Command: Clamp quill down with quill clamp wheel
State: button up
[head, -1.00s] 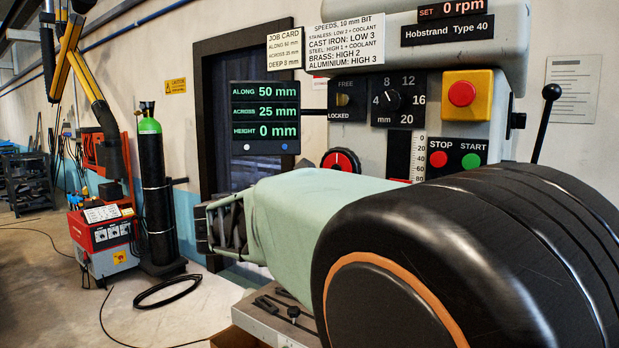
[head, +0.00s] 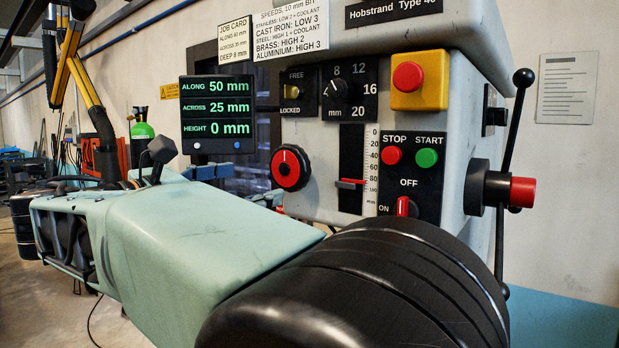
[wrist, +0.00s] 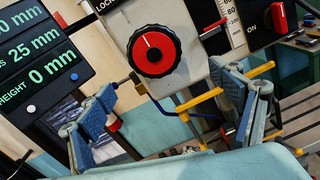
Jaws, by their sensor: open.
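A round black wheel with a red face and a white mark (head: 290,168) sits on the machine's front, just left of the depth scale. I take it as the quill clamp wheel. In the wrist view the wheel (wrist: 153,50) is ahead of and above my gripper (wrist: 172,115), its white mark toward its upper part. My gripper is open, its blue-padded fingers apart, and it touches no part of the wheel.
The depth scale's red pointer (head: 350,183) stands near the lower end. The STOP/START panel (head: 412,170) and red emergency button (head: 408,76) are to the right. A readout screen (head: 217,115) hangs at left.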

aim_at(285, 175)
jog(key=shift+a, duration=0.25)
jog(key=shift+y, duration=0.3)
jog(key=p+x, duration=0.1)
jog(key=x, duration=0.9)
jog(key=shift+w+d+r, duration=0.15)
jog(key=shift+w+r, duration=0.05)
jog(key=shift+w, duration=0.1)
jog(key=c, duration=1.2)
jog(key=shift+o, duration=0.2)
